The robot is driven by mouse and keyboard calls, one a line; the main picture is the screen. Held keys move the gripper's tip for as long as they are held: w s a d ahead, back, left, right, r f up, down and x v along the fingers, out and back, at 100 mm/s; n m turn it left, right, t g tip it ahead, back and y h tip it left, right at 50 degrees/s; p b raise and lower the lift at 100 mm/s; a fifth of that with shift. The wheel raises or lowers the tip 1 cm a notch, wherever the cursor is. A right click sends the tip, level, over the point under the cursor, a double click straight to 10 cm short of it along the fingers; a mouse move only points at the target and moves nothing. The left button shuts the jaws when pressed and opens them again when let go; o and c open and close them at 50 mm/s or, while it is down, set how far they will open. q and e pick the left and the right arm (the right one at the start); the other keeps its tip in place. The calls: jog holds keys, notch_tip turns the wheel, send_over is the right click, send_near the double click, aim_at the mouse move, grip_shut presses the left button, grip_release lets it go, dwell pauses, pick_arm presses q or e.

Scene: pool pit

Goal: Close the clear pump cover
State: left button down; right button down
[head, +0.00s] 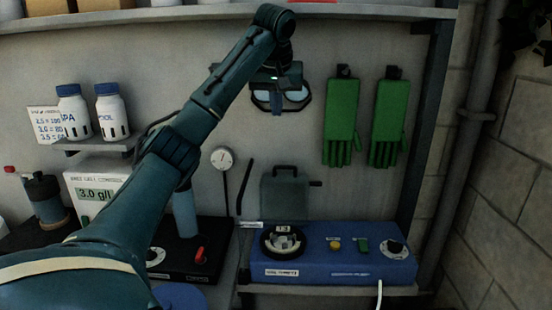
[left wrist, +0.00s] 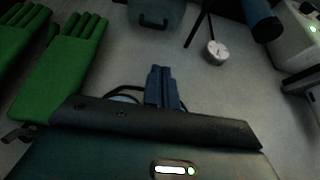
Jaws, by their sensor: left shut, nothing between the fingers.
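A grey, see-through-looking cover (head: 284,193) with a dark handle on top stands upright behind the blue pump unit (head: 330,262). It looks raised, with the round dark-rimmed pump head (head: 283,242) uncovered in front of it. My left gripper (head: 277,101) is high above the cover, in front of goggles on the wall, and touches neither cover nor pump. Its fingers (left wrist: 161,82) are together and empty. My right gripper is out of view.
Green gloves (head: 341,120) hang right of my left gripper. A round gauge (head: 222,158) is on the wall to the left. White bottles (head: 108,112) stand on a small shelf. The pump unit carries knobs and a white cable. A shelf (head: 180,14) runs overhead.

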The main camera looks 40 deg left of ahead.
pick_arm(q)
send_over(277, 175)
notch_tip(277, 175, down, 17)
jog(key=shift+w+a+f, duration=0.1)
jog(key=shift+f, duration=0.1)
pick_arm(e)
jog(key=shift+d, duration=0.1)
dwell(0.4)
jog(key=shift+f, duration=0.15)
